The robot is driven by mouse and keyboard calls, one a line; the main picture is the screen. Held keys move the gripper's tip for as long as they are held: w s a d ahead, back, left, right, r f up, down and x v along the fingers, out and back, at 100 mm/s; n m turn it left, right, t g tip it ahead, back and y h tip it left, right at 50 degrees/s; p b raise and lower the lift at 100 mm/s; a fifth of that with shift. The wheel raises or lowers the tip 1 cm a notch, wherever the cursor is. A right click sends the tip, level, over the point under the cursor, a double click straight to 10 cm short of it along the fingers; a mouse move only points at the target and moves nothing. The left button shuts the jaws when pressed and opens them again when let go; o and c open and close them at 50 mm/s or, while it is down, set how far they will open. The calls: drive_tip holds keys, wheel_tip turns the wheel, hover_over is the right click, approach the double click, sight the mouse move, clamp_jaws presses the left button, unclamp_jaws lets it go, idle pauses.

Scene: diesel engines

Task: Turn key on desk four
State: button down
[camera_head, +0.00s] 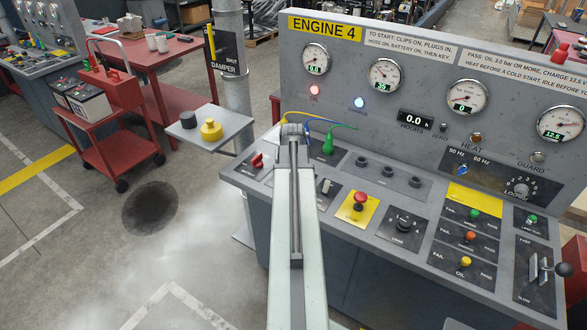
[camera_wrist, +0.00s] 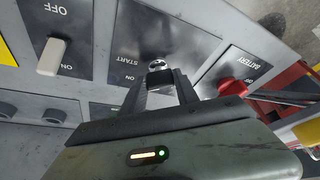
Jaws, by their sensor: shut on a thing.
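Desk four (camera_head: 420,90) carries an ENGINE 4 label above its dials. In the wrist view, the key (camera_wrist: 158,67) stands in the START/ON panel, its silver top between my fingertips. My gripper (camera_wrist: 160,76) is shut on it. In the head view my arm covers the key and its panel; the wrist end of my arm (camera_head: 292,132) shows over the desk's left part. The red battery switch (camera_head: 257,160) is just left of my arm; it also shows in the wrist view (camera_wrist: 233,88). The OIL lamp is lit red, the CHARGE lamp blue, and the hours display reads 0.0.
A white OFF/ON rocker (camera_wrist: 52,56) sits beside the start panel. A red stop button (camera_head: 360,202) is right of my arm. A green plug (camera_head: 328,145) and cables lie behind it. A side shelf (camera_head: 190,137) and a red trolley (camera_head: 115,150) stand left.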

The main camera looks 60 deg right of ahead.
drive_tip(key=shift+a+f+m+g, duration=0.1)
drive_tip(key=shift+m+g, duration=0.7)
drive_tip(key=shift+m, duration=1.3)
drive_tip(key=shift+h, duration=0.3)
drive_tip(key=c, duration=0.9)
unclamp_jaws()
drive_tip(key=p+v, duration=0.7)
drive_tip(key=v, duration=0.1)
drive_tip(key=shift+w+f, duration=0.1)
